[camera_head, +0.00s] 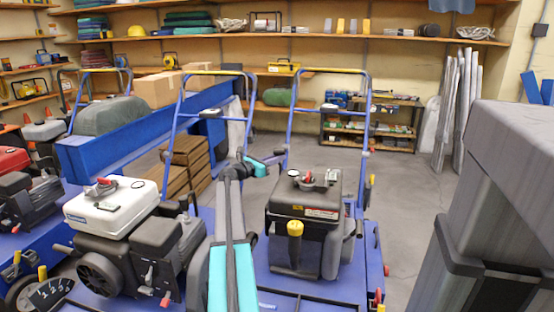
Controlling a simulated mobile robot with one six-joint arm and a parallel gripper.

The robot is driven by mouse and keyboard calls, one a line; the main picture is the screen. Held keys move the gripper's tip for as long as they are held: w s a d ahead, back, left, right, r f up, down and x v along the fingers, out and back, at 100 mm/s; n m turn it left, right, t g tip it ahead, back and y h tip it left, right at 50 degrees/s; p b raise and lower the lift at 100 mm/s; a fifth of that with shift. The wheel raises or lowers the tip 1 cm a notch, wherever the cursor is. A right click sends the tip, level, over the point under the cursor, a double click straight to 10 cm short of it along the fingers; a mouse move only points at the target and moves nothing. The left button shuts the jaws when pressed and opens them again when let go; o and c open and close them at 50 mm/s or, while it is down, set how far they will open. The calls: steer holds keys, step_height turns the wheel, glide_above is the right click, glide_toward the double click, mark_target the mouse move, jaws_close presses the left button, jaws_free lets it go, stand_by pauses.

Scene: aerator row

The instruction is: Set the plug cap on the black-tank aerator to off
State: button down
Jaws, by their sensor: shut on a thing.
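The black-tank aerator (310,218) stands right of centre on a blue deck. Its black tank has a red-marked part (308,184) and a small bracket-like part on top, and a yellow knob (295,229) on its near face. I cannot make out the plug cap or its setting. My grey and teal arm rises from the bottom centre, and its wrist end reaches right to the blue handle post behind the tank's left side. The jaws are hidden around there, and I cannot see what they touch.
A white-tank aerator (112,200) stands close on the left, with a red one (15,165) farther left. Blue tube handles (367,115) rise behind the machines. Cardboard boxes (158,88) and a low shelf (370,125) stand behind.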

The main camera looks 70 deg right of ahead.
steer(key=shift+w, duration=0.25)
steer(key=c, duration=1.8)
jaws_free()
steer(key=shift+s, duration=0.1)
steer(key=shift+a, duration=0.1)
steer(key=shift+p+v, duration=2.25)
steer(key=shift+v, duration=3.75)
